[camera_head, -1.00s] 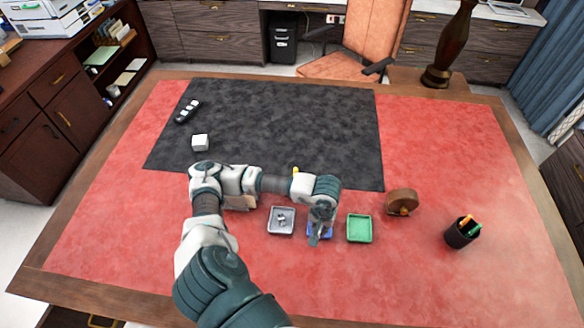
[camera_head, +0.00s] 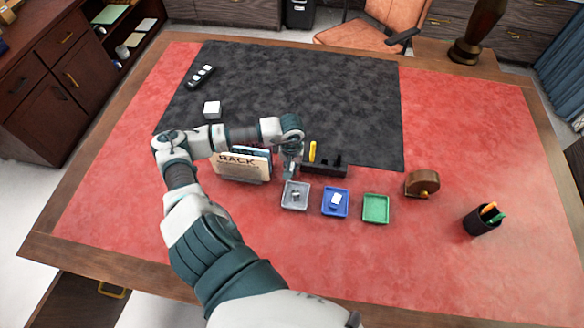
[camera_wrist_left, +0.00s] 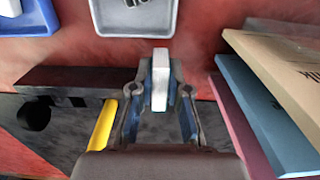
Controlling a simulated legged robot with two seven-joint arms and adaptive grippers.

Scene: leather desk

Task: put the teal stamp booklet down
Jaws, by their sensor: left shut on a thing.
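My left gripper (camera_head: 290,174) is between the lettered rack and the black holder, just behind the grey tray. In the left wrist view its fingers (camera_wrist_left: 160,105) are shut on a slim, pale thing, which I take to be the teal stamp booklet (camera_wrist_left: 160,70). It shows edge-on as a white strip with bluish finger sides beside it, and a teal face cannot be made out. In the head view the gripper hides it. My right gripper is not in view.
A grey tray (camera_head: 285,204) with small pieces, a blue tray (camera_head: 326,213) with a white piece and an empty green tray (camera_head: 376,209) stand in front. The lettered rack (camera_head: 237,166) is left; the black holder (camera_head: 325,171) with a yellow item is right. A brown dispenser (camera_head: 420,184) stands farther right.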

